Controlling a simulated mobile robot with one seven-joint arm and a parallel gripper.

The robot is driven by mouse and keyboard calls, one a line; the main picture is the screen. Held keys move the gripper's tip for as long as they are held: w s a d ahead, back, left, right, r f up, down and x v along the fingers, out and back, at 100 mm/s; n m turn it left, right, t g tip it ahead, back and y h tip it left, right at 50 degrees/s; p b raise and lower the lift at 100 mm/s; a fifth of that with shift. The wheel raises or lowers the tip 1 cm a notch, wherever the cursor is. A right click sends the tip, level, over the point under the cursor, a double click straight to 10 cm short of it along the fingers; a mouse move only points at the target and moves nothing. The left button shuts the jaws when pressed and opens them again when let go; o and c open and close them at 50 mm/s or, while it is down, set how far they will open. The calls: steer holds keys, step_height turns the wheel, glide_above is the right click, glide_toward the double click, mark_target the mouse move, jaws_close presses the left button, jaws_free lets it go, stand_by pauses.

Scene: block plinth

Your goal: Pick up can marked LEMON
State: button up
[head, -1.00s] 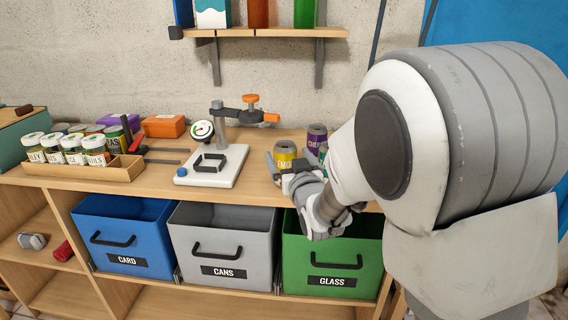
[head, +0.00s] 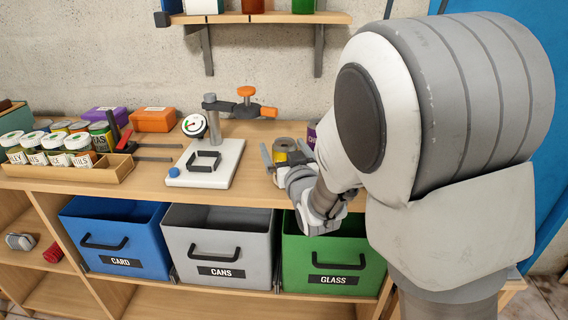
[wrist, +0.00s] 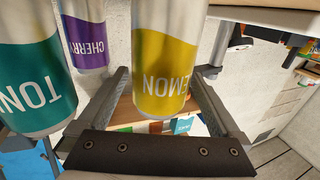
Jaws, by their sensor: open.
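The yellow can marked LEMON (wrist: 168,60) fills the middle of the wrist view, its label upside down there. My gripper (wrist: 160,85) is open, with one finger on each side of this can; I cannot tell whether either finger touches it. In the head view the can's grey top and a yellow strip (head: 284,146) show between the fingers of my gripper (head: 284,158); its lower part is hidden by my gripper. The can stands on the wooden bench top (head: 150,180), near its front edge.
A purple CHERRY can (wrist: 88,40) and a teal can reading TON (wrist: 35,75) stand close beside it. A white-based clamp stand (head: 215,172) is left of my gripper. A green GLASS bin (head: 330,255) sits below.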

steer(key=c, duration=1.3)
